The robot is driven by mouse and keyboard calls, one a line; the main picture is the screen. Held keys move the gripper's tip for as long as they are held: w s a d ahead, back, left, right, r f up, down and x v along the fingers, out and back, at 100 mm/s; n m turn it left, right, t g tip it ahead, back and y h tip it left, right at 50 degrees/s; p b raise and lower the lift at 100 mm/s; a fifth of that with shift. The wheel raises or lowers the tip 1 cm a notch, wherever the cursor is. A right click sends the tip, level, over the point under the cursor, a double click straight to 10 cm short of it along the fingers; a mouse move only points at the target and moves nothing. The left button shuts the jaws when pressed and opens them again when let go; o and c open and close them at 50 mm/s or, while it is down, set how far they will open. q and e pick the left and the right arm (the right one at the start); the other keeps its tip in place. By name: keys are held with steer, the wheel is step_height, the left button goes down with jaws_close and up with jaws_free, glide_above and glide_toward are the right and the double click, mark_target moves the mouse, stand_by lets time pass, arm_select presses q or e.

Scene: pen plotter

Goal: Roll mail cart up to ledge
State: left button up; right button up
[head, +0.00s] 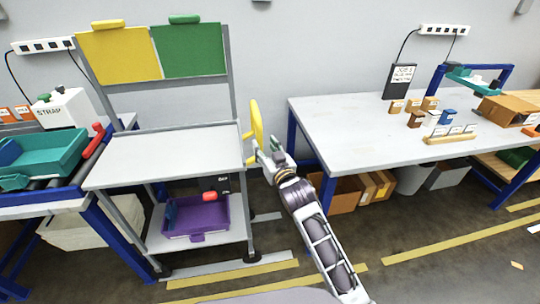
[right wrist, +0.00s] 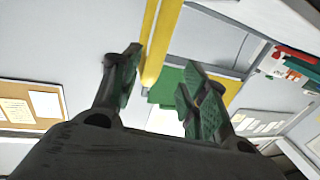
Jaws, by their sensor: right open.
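The mail cart is a grey frame with a white top shelf (head: 165,155), a lower shelf and upright yellow and green panels at the back. Its yellow handle (head: 256,128) stands at the cart's right side. My right gripper (head: 266,152) is open beside the lower part of this handle. In the right wrist view, the yellow handle (right wrist: 161,35) runs down between the spread fingers of the gripper (right wrist: 160,82), which are apart from it as far as I can see. No part clearly marked as the ledge can be told. My left gripper is not in view.
A blue-framed bench (head: 45,203) with a teal bin (head: 40,160) stands close at the cart's left. A purple bin (head: 195,225) sits on the lower shelf. A white worktable (head: 360,135) stands right. Yellow-striped floor (head: 430,255) is open in front.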

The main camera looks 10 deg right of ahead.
steer(key=shift+v, duration=1.95)
steer(key=shift+f, duration=0.1)
